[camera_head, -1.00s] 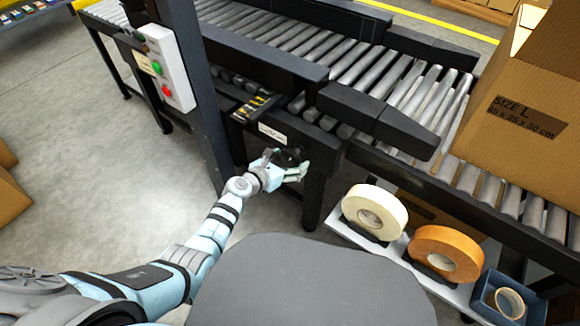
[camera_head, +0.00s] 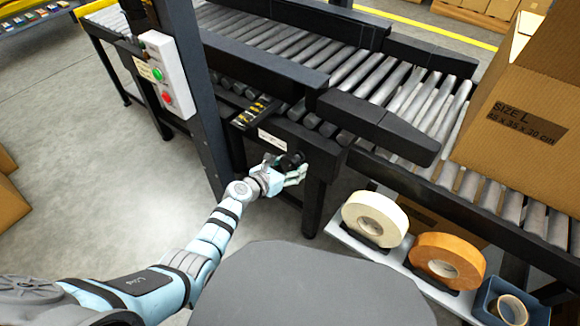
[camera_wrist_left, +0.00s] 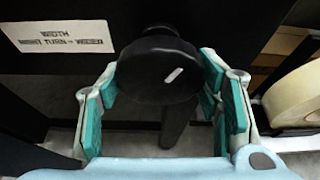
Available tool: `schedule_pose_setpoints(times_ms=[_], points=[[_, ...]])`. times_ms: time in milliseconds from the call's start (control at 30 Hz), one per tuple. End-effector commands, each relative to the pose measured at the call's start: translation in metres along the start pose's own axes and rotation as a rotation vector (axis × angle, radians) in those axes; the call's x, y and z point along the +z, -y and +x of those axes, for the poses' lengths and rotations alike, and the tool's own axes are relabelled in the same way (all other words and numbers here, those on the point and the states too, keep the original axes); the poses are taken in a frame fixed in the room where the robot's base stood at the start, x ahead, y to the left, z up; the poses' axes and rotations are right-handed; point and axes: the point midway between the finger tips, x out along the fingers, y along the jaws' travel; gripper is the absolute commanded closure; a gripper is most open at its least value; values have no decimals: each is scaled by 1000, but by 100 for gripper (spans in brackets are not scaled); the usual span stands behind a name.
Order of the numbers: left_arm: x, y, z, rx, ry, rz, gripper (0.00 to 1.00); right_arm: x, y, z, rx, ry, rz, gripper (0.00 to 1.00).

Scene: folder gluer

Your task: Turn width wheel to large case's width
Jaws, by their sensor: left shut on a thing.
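The black width wheel (camera_head: 291,160) is on the front of the machine frame, under a white label. In the left wrist view the round wheel (camera_wrist_left: 158,72) carries a short white mark slanting up to the right. My left gripper (camera_wrist_left: 160,98) has its teal-padded fingers on both sides of the wheel, shut on it. In the head view the left gripper (camera_head: 290,174) partly covers the wheel. The large case (camera_head: 530,105) is a brown carton marked "SIZE L" with its measurements, standing on the rollers at the right. My right gripper is out of view.
The white label (camera_wrist_left: 62,36) reads "WIDTH" on its top line. A black strip with yellow marks (camera_head: 256,112) lies above it. A button box (camera_head: 165,75) hangs on the post at left. Tape rolls (camera_head: 374,220) sit on a shelf at lower right.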

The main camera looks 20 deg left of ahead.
Motion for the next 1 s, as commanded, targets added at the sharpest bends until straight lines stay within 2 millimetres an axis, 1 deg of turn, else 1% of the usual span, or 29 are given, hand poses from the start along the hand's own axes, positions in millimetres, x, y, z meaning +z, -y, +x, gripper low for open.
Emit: schedule_pose_setpoints(times_ms=[167, 300, 467, 567, 633, 767, 1000], points=[[-1, 0, 0, -35, -2, -84, 69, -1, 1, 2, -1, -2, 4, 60], [-2, 0, 0, -76, -2, -184, 69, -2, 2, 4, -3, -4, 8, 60], [-2, 0, 1, -132, -2, -320, 69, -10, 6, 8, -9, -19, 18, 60], [-3, 1, 1, -169, -3, -408, 69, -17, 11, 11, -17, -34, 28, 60], [-3, 1, 1, -195, -2, -470, 69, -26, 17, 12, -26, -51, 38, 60], [-4, 1, 1, -241, -2, -585, 69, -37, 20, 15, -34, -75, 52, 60], [-4, 2, 1, -329, -2, -795, 69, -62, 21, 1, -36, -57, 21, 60]])
